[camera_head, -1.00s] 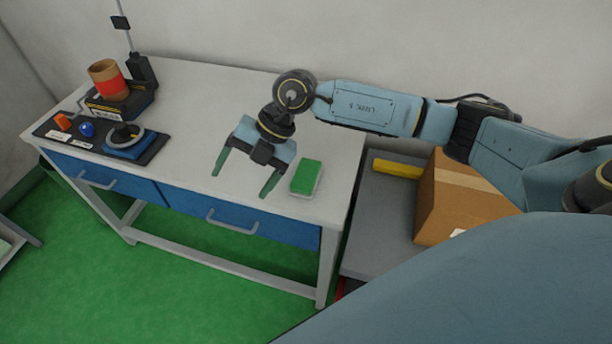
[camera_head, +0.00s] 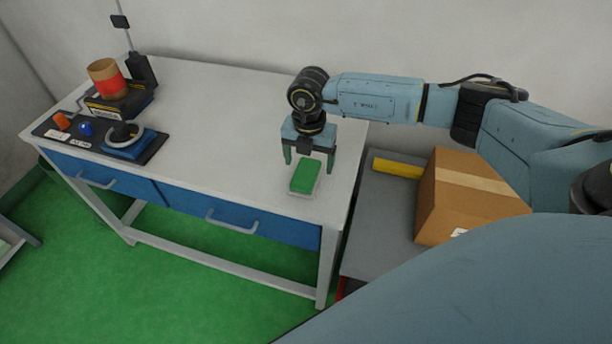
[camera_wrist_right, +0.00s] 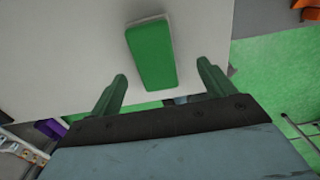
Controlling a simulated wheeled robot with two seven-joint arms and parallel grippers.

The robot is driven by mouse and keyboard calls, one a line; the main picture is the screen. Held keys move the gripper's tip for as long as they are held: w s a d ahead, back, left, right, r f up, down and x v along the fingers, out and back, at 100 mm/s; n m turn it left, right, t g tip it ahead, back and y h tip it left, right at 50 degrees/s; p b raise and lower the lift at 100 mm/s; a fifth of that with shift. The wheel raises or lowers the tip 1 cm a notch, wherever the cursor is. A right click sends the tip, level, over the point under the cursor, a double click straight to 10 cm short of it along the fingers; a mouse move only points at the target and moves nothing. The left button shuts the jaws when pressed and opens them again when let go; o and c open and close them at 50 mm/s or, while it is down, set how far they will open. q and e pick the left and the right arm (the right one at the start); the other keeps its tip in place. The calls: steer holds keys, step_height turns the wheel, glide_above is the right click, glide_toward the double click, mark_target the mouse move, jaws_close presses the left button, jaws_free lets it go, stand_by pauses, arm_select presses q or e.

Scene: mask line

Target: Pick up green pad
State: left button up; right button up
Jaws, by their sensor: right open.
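The green pad (camera_head: 305,176) lies on the white table top (camera_head: 215,130) near its front right corner, with a pale layer showing under it. In the right wrist view the green pad (camera_wrist_right: 151,53) is ahead of the fingertips, between their lines and slightly tilted. My right gripper (camera_head: 308,163) is open and empty, just behind and above the pad. In the right wrist view its two green fingers (camera_wrist_right: 162,82) stand apart, and no contact with the pad shows. My left gripper is not in view.
A black tray (camera_head: 75,140) with small parts, and a brown and red roll (camera_head: 108,78) on a dark stand, are at the table's left. A cardboard box (camera_head: 465,195) and a yellow block (camera_head: 397,168) rest on a grey surface to the right. The table's middle is clear.

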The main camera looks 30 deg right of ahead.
mark_target(306, 172)
steer(key=f, duration=0.5)
steer(key=shift+w+a, duration=0.2)
steer(key=shift+w, duration=0.1)
steer(key=c, duration=1.1)
step_height(306, 172, up, 10)
steer(key=shift+r, duration=0.1)
steer(key=o, duration=0.5)
steer(key=c, duration=0.4)
